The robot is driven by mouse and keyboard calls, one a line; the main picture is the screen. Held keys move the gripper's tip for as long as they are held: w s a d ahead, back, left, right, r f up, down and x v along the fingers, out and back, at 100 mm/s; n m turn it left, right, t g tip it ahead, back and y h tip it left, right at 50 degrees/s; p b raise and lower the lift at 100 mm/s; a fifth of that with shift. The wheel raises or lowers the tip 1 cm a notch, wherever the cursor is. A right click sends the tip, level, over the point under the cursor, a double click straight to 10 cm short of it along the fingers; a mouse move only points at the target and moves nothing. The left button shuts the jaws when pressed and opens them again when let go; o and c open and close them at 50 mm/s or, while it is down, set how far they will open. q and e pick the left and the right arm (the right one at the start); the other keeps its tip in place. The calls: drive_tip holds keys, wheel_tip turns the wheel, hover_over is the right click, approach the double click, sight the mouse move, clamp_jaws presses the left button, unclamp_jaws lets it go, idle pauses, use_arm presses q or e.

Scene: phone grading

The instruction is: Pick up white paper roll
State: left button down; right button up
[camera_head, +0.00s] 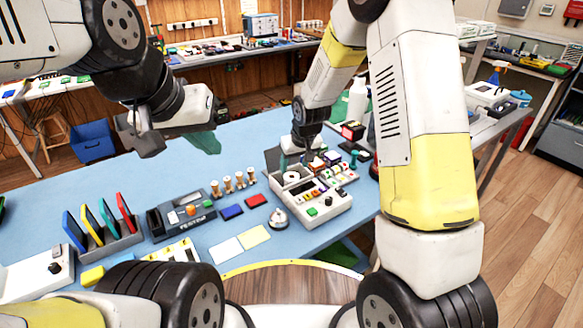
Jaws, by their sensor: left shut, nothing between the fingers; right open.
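A small white paper roll (291,177) sits in the back left part of a light grey device (325,211) on the blue table. My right gripper (292,163) reaches down just behind and above the roll. It is open, and I cannot tell whether its fingers touch the roll. My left gripper (146,138) hangs over the far left part of the table, away from the roll. It is shut and empty.
A tester box (182,216), a rack with colored phones (110,243), several wooden-handled tools (239,182) and a silver bell (278,219) stand left of the device. Flat cards (226,251) lie in front.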

sight(292, 177)
drive_tip(key=x, duration=0.8)
drive_tip(key=shift+s+d+f, duration=0.1)
drive_tip(key=shift+s+f, duration=0.1)
drive_tip(key=shift+s, duration=0.2)
drive_tip(key=c, duration=1.1)
drive_tip(key=shift+r, duration=0.1)
drive_tip(key=shift+c, duration=0.2)
